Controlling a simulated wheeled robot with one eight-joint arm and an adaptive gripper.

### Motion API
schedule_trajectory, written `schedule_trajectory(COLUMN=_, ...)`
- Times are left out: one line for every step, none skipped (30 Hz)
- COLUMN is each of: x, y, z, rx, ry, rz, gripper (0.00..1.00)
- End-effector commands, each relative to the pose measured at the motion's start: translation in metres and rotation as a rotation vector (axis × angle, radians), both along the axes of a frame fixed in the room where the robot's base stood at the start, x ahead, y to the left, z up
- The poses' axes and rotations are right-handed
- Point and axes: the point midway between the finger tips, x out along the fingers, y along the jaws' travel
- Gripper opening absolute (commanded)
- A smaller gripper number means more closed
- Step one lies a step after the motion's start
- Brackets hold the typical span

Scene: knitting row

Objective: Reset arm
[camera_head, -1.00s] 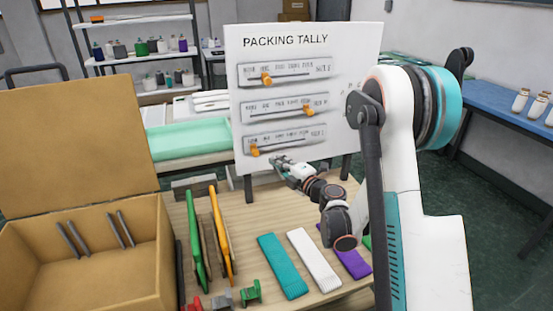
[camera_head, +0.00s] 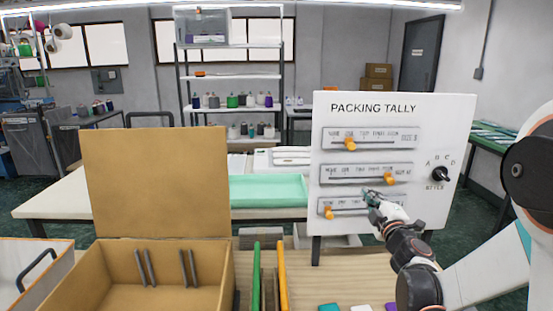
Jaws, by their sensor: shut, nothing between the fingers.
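My gripper (camera_head: 370,197) is shut and empty. It is in front of the lower part of the white packing tally board (camera_head: 420,115), between the middle and bottom slider rows; I cannot tell whether it touches the board. My arm reaches in from the right edge. The board has three slider rows with orange knobs: the top knob (camera_head: 350,144) is left of centre, the middle knob (camera_head: 388,179) is toward the right, and the bottom knob (camera_head: 329,212) is at the left. A black rotary knob (camera_head: 440,174) is at the board's right.
An open cardboard box (camera_head: 100,292) stands at the front left. Tops of teal (camera_head: 328,307) and white folded pieces show at the bottom edge. A mint tray (camera_head: 268,190) lies behind.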

Motion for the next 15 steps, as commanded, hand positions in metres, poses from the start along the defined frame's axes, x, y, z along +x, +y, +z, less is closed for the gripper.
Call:
schedule_trajectory(x=-0.009, y=-0.003, z=0.014, rx=0.050, ry=0.007, rz=-0.034, gripper=0.00)
schedule_trajectory(x=-0.013, y=-0.006, z=0.021, rx=0.081, ry=0.012, rz=-0.057, gripper=0.00)
schedule_trajectory(x=-0.019, y=-0.009, z=0.029, rx=0.123, ry=0.022, rz=-0.084, gripper=0.00)
schedule_trajectory(x=-0.025, y=-0.011, z=0.034, rx=0.155, ry=0.030, rz=-0.106, gripper=0.00)
schedule_trajectory(x=-0.030, y=-0.013, z=0.039, rx=0.186, ry=0.038, rz=-0.126, gripper=0.00)
schedule_trajectory(x=-0.038, y=-0.016, z=0.044, rx=0.228, ry=0.052, rz=-0.154, gripper=0.00)
schedule_trajectory(x=-0.044, y=-0.018, z=0.047, rx=0.260, ry=0.062, rz=-0.174, gripper=0.00)
schedule_trajectory(x=-0.051, y=-0.020, z=0.050, rx=0.291, ry=0.074, rz=-0.194, gripper=0.00)
schedule_trajectory(x=-0.060, y=-0.021, z=0.052, rx=0.334, ry=0.093, rz=-0.220, gripper=0.00)
schedule_trajectory(x=-0.067, y=-0.022, z=0.054, rx=0.365, ry=0.106, rz=-0.238, gripper=0.00)
schedule_trajectory(x=-0.074, y=-0.023, z=0.055, rx=0.395, ry=0.121, rz=-0.256, gripper=0.00)
schedule_trajectory(x=-0.084, y=-0.024, z=0.055, rx=0.437, ry=0.143, rz=-0.281, gripper=0.00)
schedule_trajectory(x=-0.092, y=-0.024, z=0.054, rx=0.468, ry=0.160, rz=-0.298, gripper=0.00)
schedule_trajectory(x=-0.101, y=-0.024, z=0.054, rx=0.498, ry=0.178, rz=-0.314, gripper=0.00)
schedule_trajectory(x=-0.112, y=-0.023, z=0.052, rx=0.539, ry=0.203, rz=-0.336, gripper=0.00)
